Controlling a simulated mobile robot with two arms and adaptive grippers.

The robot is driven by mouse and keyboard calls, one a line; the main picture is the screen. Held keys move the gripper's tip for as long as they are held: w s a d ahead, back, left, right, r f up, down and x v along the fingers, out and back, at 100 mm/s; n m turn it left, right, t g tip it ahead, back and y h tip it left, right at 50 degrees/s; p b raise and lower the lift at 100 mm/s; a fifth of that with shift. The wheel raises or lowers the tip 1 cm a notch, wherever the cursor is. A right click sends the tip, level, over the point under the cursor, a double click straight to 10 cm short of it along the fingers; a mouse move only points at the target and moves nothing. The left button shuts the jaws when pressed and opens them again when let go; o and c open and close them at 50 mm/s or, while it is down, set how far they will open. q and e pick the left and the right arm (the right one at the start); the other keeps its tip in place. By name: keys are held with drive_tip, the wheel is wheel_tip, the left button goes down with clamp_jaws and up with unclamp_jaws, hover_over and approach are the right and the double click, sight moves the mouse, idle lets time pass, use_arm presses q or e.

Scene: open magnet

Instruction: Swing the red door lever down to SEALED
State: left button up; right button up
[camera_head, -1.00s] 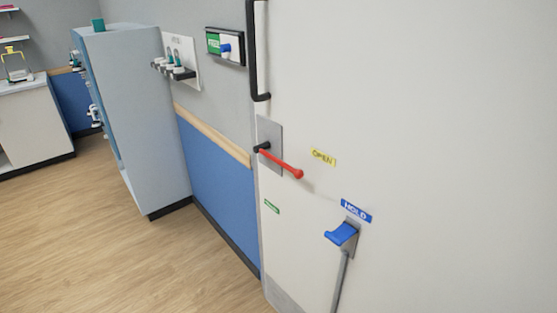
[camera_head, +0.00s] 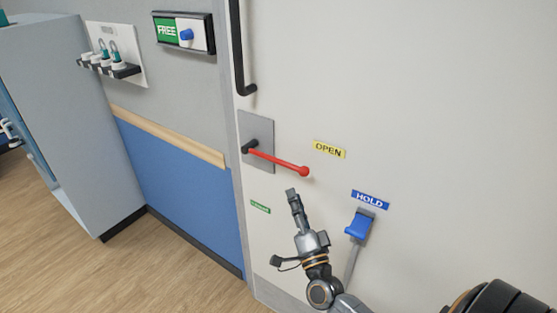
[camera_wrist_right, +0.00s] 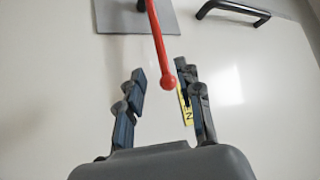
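The red door lever (camera_head: 280,162) points right and slightly down from a grey plate (camera_head: 258,135) on the white door. Its round red tip is near the yellow OPEN label (camera_head: 330,150). A small green label (camera_head: 260,207) sits lower left on the door; its text is too small to read. My right gripper (camera_head: 291,192) is just below the lever's tip in the head view. In the right wrist view, its fingers (camera_wrist_right: 160,76) are open, with the red lever's ball end (camera_wrist_right: 169,82) showing between them; contact cannot be told. My left gripper is out of view.
A blue HOLD handle (camera_head: 359,224) is on the door, right of my right gripper. A black door pull (camera_head: 240,60) stands above the lever. A FREE sign (camera_head: 184,33) and a rack (camera_head: 110,66) are on the left wall. A grey cabinet (camera_head: 60,120) stands at left.

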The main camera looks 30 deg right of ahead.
sight(281, 163)
drive_tip(key=p+x, duration=0.3)
drive_tip(key=x, duration=0.9)
drive_tip(key=shift+w+a+f, duration=0.1)
drive_tip(key=shift+w+a, duration=0.05)
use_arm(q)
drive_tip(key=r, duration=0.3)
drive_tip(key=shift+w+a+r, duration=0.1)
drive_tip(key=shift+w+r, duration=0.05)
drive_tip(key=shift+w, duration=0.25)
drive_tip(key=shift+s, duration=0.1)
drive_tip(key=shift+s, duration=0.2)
use_arm(e)
clamp_jaws()
